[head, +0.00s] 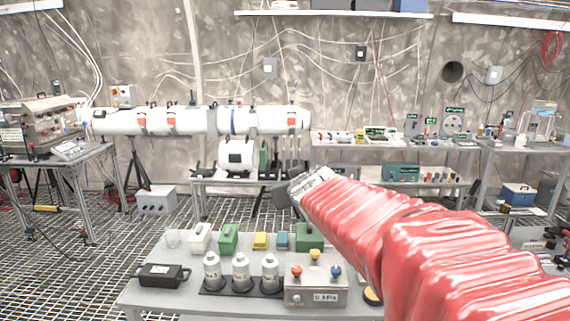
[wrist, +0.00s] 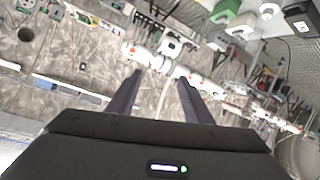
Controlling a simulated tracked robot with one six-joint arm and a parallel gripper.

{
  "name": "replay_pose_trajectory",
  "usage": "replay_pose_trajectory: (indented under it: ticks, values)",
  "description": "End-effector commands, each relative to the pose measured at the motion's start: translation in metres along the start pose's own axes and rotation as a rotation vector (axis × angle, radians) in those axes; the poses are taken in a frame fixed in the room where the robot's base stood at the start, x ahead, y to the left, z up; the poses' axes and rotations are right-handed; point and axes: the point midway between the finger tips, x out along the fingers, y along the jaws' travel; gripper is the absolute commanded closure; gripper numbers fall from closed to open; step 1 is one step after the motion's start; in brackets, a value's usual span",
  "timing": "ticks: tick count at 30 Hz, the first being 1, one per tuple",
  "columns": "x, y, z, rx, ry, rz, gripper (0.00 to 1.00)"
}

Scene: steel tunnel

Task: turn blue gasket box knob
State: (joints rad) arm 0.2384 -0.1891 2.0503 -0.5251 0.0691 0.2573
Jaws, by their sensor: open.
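A grey metal box (head: 316,292) stands at the right front of the near table. It has a red knob (head: 296,271), a yellow knob (head: 314,254) and a blue knob (head: 336,271) on top. The blue knob is at the right, and its turned angle is too small to tell. My gripper (wrist: 160,76) is open and empty, with both dark fingers apart in the wrist view. In the head view my red-sleeved arm reaches in from the right, its end above and behind the table, apart from the box. I cannot make out the knob box in the wrist view.
The near table (head: 210,301) also holds a black case (head: 162,276), several grey canisters (head: 240,270), and a row of green, yellow and teal boxes behind. A white pipe assembly (head: 265,120) and benches stand farther back. Air above the table's left is clear.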

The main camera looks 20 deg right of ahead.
Motion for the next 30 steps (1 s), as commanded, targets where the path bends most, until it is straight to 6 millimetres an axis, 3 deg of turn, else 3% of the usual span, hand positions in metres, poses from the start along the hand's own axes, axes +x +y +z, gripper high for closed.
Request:
replay_pose_trajectory:
  ticks: [1, 11, 21, 25, 30]
  values:
    - [-0.016, -0.007, 0.011, 0.011, -0.035, -0.004, 0.54]
    - [-0.113, -0.057, 0.108, 0.070, -0.320, -0.077, 0.54]
    - [-0.219, -0.118, 0.214, 0.085, -0.604, -0.249, 0.54]
    - [-0.242, -0.131, 0.237, 0.084, -0.665, -0.295, 0.54]
    - [-0.251, -0.136, 0.246, 0.081, -0.690, -0.313, 0.54]
